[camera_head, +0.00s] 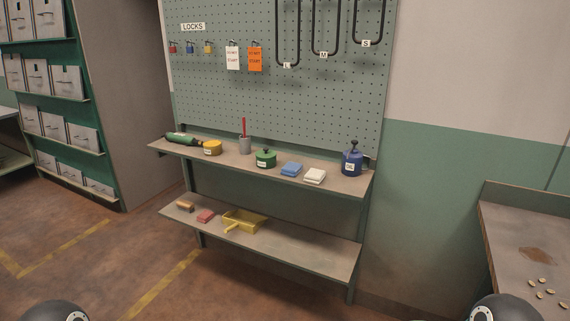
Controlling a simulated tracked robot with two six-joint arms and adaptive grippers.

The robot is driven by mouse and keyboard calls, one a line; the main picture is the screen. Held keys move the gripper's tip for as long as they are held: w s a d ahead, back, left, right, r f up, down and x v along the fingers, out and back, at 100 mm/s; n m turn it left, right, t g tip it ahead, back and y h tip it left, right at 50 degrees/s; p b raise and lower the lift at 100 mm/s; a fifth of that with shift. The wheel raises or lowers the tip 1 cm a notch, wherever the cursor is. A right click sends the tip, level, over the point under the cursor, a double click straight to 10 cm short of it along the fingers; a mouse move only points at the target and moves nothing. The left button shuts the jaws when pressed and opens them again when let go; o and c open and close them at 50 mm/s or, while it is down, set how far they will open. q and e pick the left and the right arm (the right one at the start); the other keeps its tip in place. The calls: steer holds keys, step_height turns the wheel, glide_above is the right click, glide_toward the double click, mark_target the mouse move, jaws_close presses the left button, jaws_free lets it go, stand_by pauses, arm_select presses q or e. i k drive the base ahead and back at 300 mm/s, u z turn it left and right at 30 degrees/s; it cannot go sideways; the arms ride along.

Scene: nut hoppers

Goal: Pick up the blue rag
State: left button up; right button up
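The blue rag (291,169) lies folded on the upper shelf (336,187) of the bench under the pegboard. It sits between a green lidded pot (265,159) on its left and a folded white rag (314,176) close on its right. Nothing covers it. Neither of my grippers shows in the head view; only dark rounded parts of my own arms show at the bottom left and bottom right corners.
A blue can (351,163) stands at the upper shelf's right end. A yellow pot (212,148) and a grey cup (245,145) stand further left. The lower shelf holds a yellow dustpan (244,221). A table (510,240) stands at right. The floor before the shelves is clear.

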mark_target(291, 169)
steer(key=i, duration=1.45)
steer(key=z, duration=0.5)
steer(key=i, duration=0.65)
steer(key=z, duration=0.25)
